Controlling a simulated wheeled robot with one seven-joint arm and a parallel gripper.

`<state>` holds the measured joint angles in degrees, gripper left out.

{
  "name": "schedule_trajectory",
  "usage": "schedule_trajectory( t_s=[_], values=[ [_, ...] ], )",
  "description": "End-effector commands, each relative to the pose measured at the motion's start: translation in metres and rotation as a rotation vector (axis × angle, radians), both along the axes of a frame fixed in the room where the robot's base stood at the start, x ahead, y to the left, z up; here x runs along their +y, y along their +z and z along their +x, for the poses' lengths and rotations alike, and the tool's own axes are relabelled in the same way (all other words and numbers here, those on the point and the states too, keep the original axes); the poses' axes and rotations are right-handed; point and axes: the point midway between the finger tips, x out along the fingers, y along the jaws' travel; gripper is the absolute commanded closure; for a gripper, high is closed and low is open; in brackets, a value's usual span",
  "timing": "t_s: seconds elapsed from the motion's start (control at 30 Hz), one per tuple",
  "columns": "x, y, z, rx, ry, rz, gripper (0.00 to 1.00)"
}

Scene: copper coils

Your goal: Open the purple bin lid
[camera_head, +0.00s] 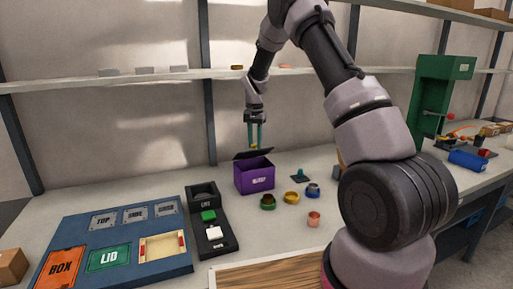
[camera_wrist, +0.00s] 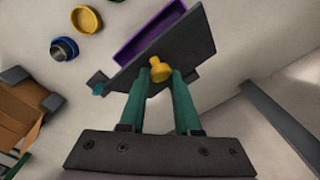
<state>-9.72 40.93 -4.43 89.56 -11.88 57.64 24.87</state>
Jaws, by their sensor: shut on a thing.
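The purple bin (camera_head: 256,178) stands on the table near the back, with a pale label on its front. Its dark lid (camera_head: 253,153) is raised and tilted above the bin. A strip of the purple bin (camera_wrist: 148,32) also shows beside the lid (camera_wrist: 190,45) in the wrist view. My gripper (camera_head: 254,147) is above the bin at the lid. In the wrist view, the green fingers of my gripper (camera_wrist: 160,74) are shut on the yellow knob (camera_wrist: 158,68) of the lid. The bin's inside is mostly hidden.
Copper, yellow and green coils (camera_head: 313,219) lie right of the bin. A black tray (camera_head: 222,243) with small blocks and a blue board (camera_head: 155,275) lie to the left. A green stand (camera_head: 432,95) stands at the right. A shelf (camera_head: 150,78) runs behind the arm.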

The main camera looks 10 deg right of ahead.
Motion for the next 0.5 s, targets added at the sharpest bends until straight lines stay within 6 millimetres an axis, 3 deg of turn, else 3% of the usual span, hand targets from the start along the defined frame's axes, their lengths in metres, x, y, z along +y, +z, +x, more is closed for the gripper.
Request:
schedule_trajectory(
  t_s=[0.03, 0.5],
  values=[
    [0.0091, -0.0005, 0.0018, -0.001, 0.009, 0.008, 1.00],
    [0.0126, 0.0026, 0.0062, 0.004, 0.010, 0.011, 1.00]
  ],
)
